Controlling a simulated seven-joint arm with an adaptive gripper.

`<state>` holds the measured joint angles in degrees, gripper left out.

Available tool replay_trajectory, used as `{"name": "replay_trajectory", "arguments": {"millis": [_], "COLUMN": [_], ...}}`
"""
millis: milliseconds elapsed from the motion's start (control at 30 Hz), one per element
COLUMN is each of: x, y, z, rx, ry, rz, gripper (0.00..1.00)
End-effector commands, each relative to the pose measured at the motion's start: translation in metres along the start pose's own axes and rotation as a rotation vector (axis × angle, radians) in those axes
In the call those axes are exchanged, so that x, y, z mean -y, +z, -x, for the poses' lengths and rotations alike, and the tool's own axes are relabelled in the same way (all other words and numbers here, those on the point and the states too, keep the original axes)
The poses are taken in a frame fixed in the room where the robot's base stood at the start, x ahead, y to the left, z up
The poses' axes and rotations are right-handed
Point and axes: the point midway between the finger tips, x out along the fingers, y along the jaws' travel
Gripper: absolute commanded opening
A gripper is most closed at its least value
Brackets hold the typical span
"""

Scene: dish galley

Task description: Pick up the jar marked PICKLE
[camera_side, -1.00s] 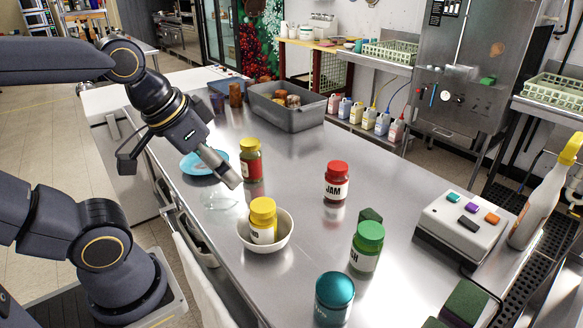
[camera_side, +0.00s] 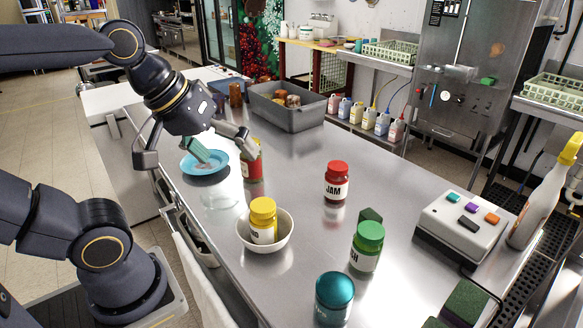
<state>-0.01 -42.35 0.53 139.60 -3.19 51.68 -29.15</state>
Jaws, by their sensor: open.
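No label reading PICKLE can be made out. A jar with a yellow lid and red contents (camera_side: 254,167) stands at the back, partly hidden by my gripper. My gripper (camera_side: 198,153) is open, one finger in front of that jar, the other out to the left; I cannot tell if it touches. A red-lidded jar marked JAM (camera_side: 336,182) stands at the middle. A green-lidded jar (camera_side: 367,246) shows letters ending in SH. A teal-lidded jar (camera_side: 334,298) is at the front, its label unreadable.
A blue plate (camera_side: 204,168) lies under my gripper, with a green piece (camera_side: 205,152) above it that I cannot identify. A grey tub (camera_side: 290,118) stands behind. A button box (camera_side: 465,228) and spray bottle (camera_side: 544,200) are at right. Centre-back steel is clear.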

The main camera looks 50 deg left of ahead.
Motion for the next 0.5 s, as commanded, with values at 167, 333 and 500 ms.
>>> {"name": "replay_trajectory", "arguments": {"millis": [167,333,500], "x": [-0.022,0.004,0.088], "y": [-0.07,-0.17,-0.25], "z": [0.006,-0.02,-0.067], "rx": [0.023,0.03,-0.04], "ry": [0.056,0.041,-0.005], "rz": [0.811,1.694,2.356], "gripper": [1.0,1.0,1.0]}}
